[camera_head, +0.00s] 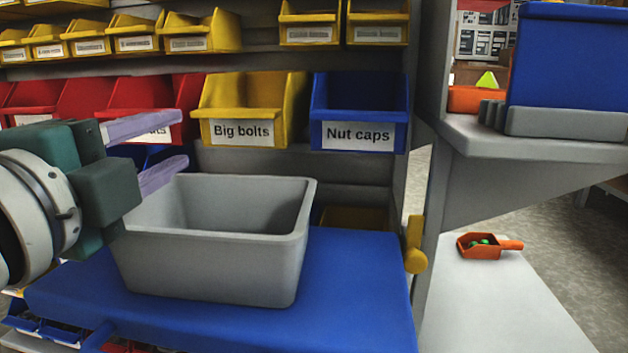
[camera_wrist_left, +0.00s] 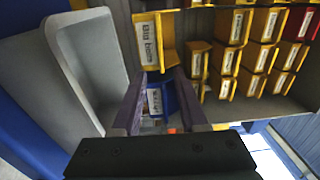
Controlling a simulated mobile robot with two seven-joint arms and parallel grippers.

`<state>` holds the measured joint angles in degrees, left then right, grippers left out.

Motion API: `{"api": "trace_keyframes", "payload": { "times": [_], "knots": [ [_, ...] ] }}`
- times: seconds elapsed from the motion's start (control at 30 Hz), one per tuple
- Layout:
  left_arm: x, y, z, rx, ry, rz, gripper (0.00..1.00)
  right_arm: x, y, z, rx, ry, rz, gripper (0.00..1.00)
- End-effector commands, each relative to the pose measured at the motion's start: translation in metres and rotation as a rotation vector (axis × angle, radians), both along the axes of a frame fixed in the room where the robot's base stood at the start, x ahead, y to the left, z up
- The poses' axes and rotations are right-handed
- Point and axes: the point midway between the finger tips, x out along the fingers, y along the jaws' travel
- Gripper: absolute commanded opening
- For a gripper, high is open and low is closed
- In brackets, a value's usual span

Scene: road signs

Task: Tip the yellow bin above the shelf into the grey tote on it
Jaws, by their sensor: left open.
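The yellow bin labelled "Big bolts" (camera_head: 251,107) sits in the rack row above the blue shelf (camera_head: 350,285). It also shows in the left wrist view (camera_wrist_left: 168,32). The grey tote (camera_head: 208,262) stands upright on the blue shelf, below and in front of that bin. Its visible inside looks empty, but its floor is mostly hidden. It also shows in the left wrist view (camera_wrist_left: 70,75). My left gripper (camera_head: 184,138) is open and empty, its two purple fingers apart near the tote's back left, left of the yellow bin and not touching it. My right gripper is not in view.
A blue "Nut caps" bin (camera_head: 359,110) is right beside the yellow bin, and red bins (camera_head: 150,98) are on its left. Small yellow bins (camera_head: 200,30) line the row above. An orange scoop (camera_head: 480,246) lies on a white surface at right. The blue shelf is bare right of the tote.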

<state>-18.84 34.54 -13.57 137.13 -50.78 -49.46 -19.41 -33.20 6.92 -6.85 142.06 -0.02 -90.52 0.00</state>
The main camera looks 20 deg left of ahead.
Motion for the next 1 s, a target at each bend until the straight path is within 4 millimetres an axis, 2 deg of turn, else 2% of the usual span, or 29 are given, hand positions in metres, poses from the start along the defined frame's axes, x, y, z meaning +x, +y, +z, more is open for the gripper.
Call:
{"api": "trace_keyframes", "payload": {
  "times": [0.17,0.6,0.8,1.0],
  "knots": [
    [0.013,0.003,0.002,0.005,-0.004,-0.001,0.42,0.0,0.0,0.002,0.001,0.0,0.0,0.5],
    [0.073,0.018,0.002,0.004,-0.002,0.001,0.42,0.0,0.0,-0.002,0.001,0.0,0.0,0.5],
    [0.085,0.021,0.003,0.002,-0.001,0.001,0.42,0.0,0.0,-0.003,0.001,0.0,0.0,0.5],
    [0.087,0.021,0.003,0.001,0.0,0.001,0.42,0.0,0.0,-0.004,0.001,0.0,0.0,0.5]
  ]
}}
